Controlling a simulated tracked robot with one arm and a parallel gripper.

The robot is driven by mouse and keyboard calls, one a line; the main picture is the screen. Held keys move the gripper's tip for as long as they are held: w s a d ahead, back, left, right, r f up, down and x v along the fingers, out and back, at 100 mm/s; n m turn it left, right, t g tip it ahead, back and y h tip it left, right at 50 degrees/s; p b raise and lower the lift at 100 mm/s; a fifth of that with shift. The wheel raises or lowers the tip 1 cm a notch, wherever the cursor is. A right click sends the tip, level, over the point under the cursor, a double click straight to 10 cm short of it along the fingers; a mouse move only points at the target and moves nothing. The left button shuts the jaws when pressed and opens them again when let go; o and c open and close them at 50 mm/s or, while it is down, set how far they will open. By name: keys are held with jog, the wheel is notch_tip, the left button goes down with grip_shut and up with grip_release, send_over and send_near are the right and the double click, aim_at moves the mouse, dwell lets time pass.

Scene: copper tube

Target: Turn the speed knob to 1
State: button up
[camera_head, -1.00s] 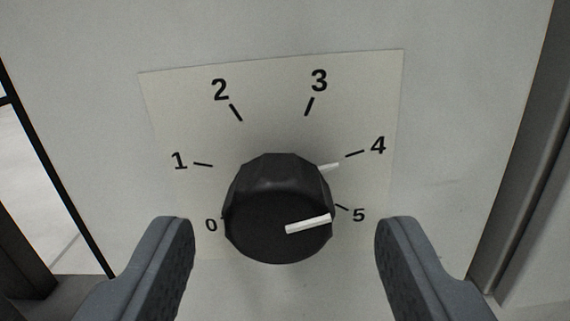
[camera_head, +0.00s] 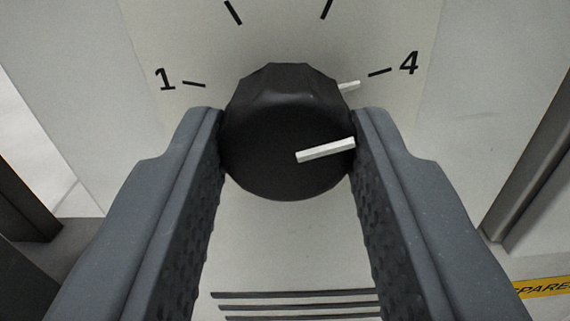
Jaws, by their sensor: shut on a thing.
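The black speed knob (camera_head: 275,125) stands out from a pale dial plate (camera_head: 160,45) in the middle of the view. A white pointer line on its face and a white tab at its rim aim right, close to the 4 mark (camera_head: 397,66). The 1 mark (camera_head: 175,79) is at the left. My gripper (camera_head: 288,140) is shut on the knob, one grey finger against its left side and one against its right. The numbers 2 and 3 are above the picture; only their tick marks show. The fingers hide the 0 and 5 marks.
Dark slots (camera_head: 290,304) run across the panel below the knob. A yellow label (camera_head: 545,287) is at the lower right. Dark frame parts (camera_head: 25,210) stand at the left, and a grey upright edge (camera_head: 540,130) at the right.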

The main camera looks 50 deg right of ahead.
jog(key=shift+w+d+r+n+p, duration=0.1)
jog(key=shift+r+n+p, duration=0.05)
jog(key=shift+n+p, duration=0.5)
jog(key=shift+d+r+n+p, duration=0.1)
jog(key=shift+r+n+p, duration=0.05)
jog(key=shift+n+p, duration=0.45)
jog(key=n, duration=0.3)
jog(key=shift+f+p, duration=0.15)
jog(key=shift+p, duration=0.15)
jog(key=n+b, duration=0.1)
jog(key=n, duration=0.4)
jog(key=shift+a+n, duration=0.1)
jog(key=shift+n, duration=0.25)
jog(key=n+b, duration=0.1)
jog(key=n, duration=0.3)
jog(key=shift+f+n, duration=0.15)
jog(key=shift+n, duration=0.15)
jog(key=n, duration=0.3)
jog(key=shift+n, duration=0.3)
jog(key=n, duration=0.3)
jog(key=shift+a+n, duration=0.1)
jog(key=shift+n, duration=0.2)
jog(key=n, duration=0.6)
jog(key=shift+f+n+b, duration=0.2)
jog(key=shift+n+b, duration=0.1)
